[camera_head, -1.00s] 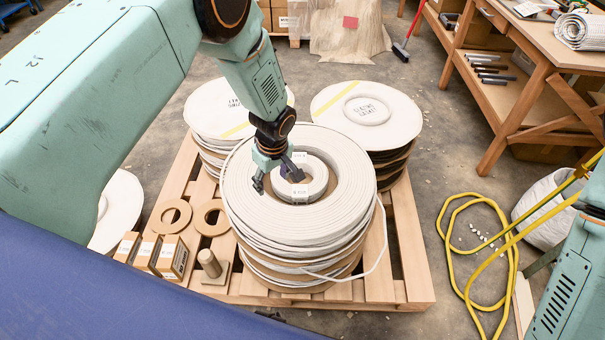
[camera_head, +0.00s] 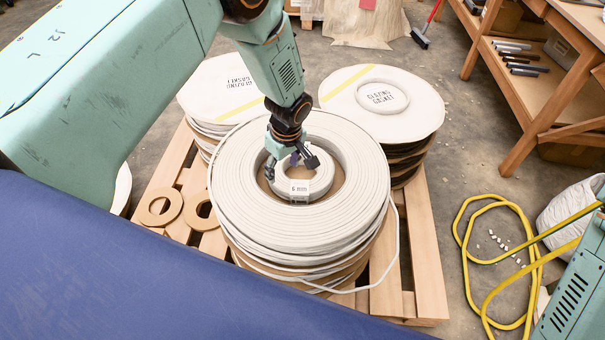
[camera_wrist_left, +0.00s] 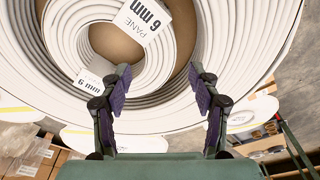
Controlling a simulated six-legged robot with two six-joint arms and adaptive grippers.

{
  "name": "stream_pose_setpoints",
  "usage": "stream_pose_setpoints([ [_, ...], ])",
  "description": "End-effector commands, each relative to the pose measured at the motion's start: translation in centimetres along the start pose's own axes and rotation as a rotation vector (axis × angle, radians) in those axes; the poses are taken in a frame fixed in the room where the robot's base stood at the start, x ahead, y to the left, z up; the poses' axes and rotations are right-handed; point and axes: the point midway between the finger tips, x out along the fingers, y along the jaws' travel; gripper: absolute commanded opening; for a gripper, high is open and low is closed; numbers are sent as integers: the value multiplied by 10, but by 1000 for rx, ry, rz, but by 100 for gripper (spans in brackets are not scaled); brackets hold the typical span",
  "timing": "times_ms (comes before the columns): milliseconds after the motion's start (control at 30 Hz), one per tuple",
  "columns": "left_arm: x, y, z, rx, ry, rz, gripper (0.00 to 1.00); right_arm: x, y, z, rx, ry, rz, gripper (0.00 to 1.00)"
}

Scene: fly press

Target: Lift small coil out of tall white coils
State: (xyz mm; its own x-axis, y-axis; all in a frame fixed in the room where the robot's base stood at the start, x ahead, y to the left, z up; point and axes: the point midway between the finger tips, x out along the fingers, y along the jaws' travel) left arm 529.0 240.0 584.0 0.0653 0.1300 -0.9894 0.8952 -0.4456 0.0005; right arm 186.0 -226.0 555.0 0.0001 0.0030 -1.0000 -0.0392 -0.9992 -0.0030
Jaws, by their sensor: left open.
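The small white coil (camera_head: 325,180) with a "6 mm" label sits inside the central opening of the tall white coils (camera_head: 235,190), which are stacked on a pallet. My left gripper (camera_head: 291,167) is open and empty, pointing down over the back part of the small coil. In the left wrist view, the small coil (camera_wrist_left: 66,42) shows at upper left with two labels around its brown-lined middle. The left gripper (camera_wrist_left: 158,76) has one finger over the small coil's edge and the other over the tall coils (camera_wrist_left: 250,60). Whether a finger touches is unclear. My right gripper is out of view.
Two more reel stacks, the left (camera_head: 215,85) and right (camera_head: 415,110), stand behind the tall coils on the wooden pallet (camera_head: 427,260). Cardboard rings (camera_head: 160,207) lie at left. A yellow hose (camera_head: 462,235) lies on the floor at right, near a workbench (camera_head: 520,100).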

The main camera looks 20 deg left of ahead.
Motion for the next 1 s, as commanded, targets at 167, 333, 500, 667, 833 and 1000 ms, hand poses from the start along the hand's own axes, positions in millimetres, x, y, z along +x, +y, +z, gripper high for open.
stream_pose_setpoints([
  [167,8,-2,2,0,0,0,62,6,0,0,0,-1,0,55],
  [333,26,-3,3,-1,-1,1,62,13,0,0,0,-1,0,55],
  [500,38,-3,2,-1,0,1,62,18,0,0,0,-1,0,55],
  [667,60,-2,1,0,0,0,62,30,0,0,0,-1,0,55],
  [833,81,-1,1,0,0,0,62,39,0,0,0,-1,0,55],
  [1000,82,1,0,0,0,1,62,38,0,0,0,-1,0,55],
])
